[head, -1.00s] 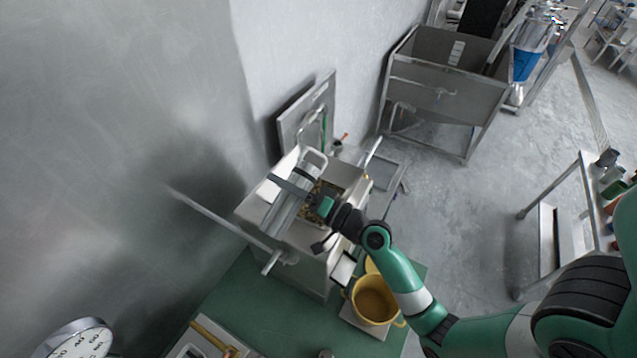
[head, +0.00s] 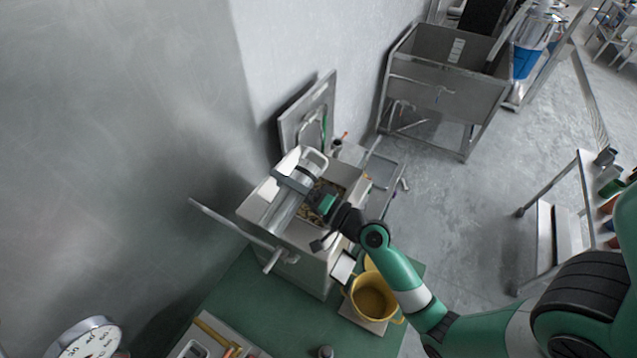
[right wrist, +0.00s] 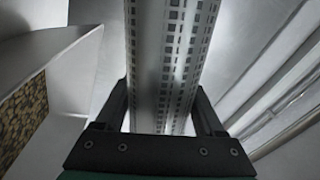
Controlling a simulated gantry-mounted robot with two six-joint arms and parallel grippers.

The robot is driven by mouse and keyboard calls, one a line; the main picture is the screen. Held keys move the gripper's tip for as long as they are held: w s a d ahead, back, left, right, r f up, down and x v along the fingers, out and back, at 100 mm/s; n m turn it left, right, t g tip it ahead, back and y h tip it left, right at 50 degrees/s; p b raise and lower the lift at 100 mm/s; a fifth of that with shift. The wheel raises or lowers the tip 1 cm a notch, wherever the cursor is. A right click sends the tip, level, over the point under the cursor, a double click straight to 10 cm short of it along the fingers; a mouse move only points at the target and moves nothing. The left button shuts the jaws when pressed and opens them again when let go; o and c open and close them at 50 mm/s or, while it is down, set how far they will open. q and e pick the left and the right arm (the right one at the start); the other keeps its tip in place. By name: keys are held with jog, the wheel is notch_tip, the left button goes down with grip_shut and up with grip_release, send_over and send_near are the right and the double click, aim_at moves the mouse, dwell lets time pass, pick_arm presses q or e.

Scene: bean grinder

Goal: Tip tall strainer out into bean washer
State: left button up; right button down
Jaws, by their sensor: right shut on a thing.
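The tall strainer (head: 283,211) is a long silver cylinder. My right gripper (head: 297,178) is shut on the strainer. In the right wrist view the strainer (right wrist: 168,55) shows rows of small slots and runs between the two fingers (right wrist: 165,112). Brown beans (head: 314,211) lie in the washer's open compartment beside it, and the beans (right wrist: 24,112) also show at the left of the wrist view. The inside of the strainer is hidden. My left gripper is not in view.
A yellow pot (head: 373,298) stands right of the washer, near my right forearm. A long bar (head: 228,220) sticks out on the washer's left. A raised steel panel (head: 306,110) stands behind it. A dial scale (head: 88,340) is at lower left.

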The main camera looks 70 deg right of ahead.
aim_at(295, 172)
jog(key=shift+s+d+f+m, duration=0.1)
jog(key=shift+d+f+m, duration=0.1)
jog(key=shift+d+m, duration=0.65)
jog(key=shift+s+d+f+m+h+p, duration=0.1)
jog(key=shift+f+m+h, duration=0.1)
jog(key=shift+m, duration=0.5)
jog(key=shift+w+d+f+m+h+p, duration=0.1)
jog(key=shift+f+m+h+p, duration=0.1)
jog(key=shift+m, duration=0.45)
jog(key=shift+s+d+f+m+h+p, duration=0.1)
jog(key=shift+f+m+h, duration=0.1)
jog(key=shift+m, duration=0.5)
dwell(0.3)
jog(key=shift+s+d+r+m+h+p, duration=0.1)
jog(key=shift+d+r+m+p, duration=0.2)
jog(key=shift+m+p, duration=0.3)
jog(key=shift+w+d+r+m+h+p, duration=0.15)
jog(key=shift+r+m+p, duration=0.1)
jog(key=shift+m+p, duration=0.4)
jog(key=shift+s+d+r+m+h+p, duration=0.15)
jog(key=shift+d+r+m+p, duration=0.25)
jog(key=shift+m, duration=0.35)
dwell(0.4)
jog(key=shift+a+f, duration=0.15)
jog(key=shift+f, duration=0.05)
dwell(0.6)
